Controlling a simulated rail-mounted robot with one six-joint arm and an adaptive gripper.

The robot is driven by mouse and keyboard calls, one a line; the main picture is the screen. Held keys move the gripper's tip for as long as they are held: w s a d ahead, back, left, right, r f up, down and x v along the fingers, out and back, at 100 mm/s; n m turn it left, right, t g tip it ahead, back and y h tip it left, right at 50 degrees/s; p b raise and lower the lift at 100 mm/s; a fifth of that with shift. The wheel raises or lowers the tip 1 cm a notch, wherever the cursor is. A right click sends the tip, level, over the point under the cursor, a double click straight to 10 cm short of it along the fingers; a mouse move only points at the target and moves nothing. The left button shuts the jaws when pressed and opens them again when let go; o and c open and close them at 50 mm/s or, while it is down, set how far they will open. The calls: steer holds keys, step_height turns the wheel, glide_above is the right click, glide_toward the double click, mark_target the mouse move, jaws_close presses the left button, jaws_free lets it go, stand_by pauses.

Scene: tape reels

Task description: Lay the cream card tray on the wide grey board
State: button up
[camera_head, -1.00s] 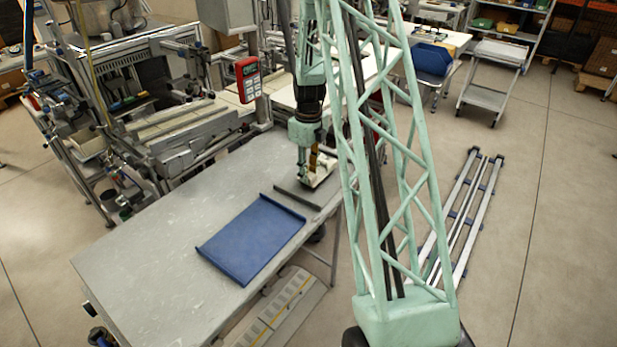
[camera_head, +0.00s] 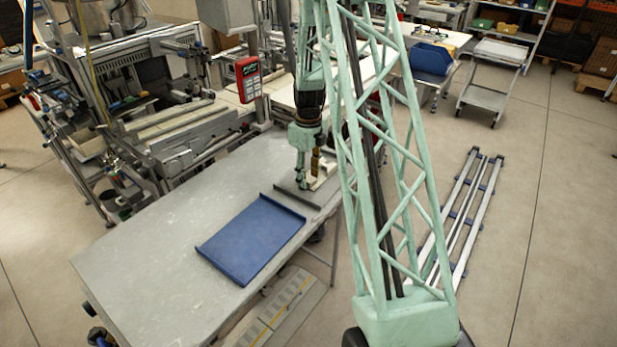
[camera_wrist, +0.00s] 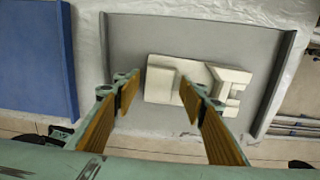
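The cream card tray (camera_wrist: 161,85) lies flat on the wide grey board (camera_wrist: 240,38) in the wrist view, inside its two raised side edges. In the head view the tray (camera_head: 325,170) is partly hidden behind my gripper and the mint lattice, and the grey board (camera_head: 297,196) shows mostly by its dark near edge. My gripper (camera_wrist: 157,92) is open, its two ochre-padded fingers spread with nothing gripped. In the wrist view the left finger is beside the tray's left end and the right finger overlaps the tray. In the head view my gripper (camera_head: 308,178) is low over the board.
A blue board (camera_head: 252,238) lies on the grey table (camera_head: 150,262), left of the grey board; its edge also shows in the wrist view (camera_wrist: 38,60). The table's left part is clear. Machinery with a red handheld panel (camera_head: 249,79) stands behind the table.

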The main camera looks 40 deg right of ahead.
steer(key=shift+r, duration=0.15)
step_height(320, 180, up, 12)
steer(key=p, duration=0.1)
stand_by(0.9)
stand_by(0.6)
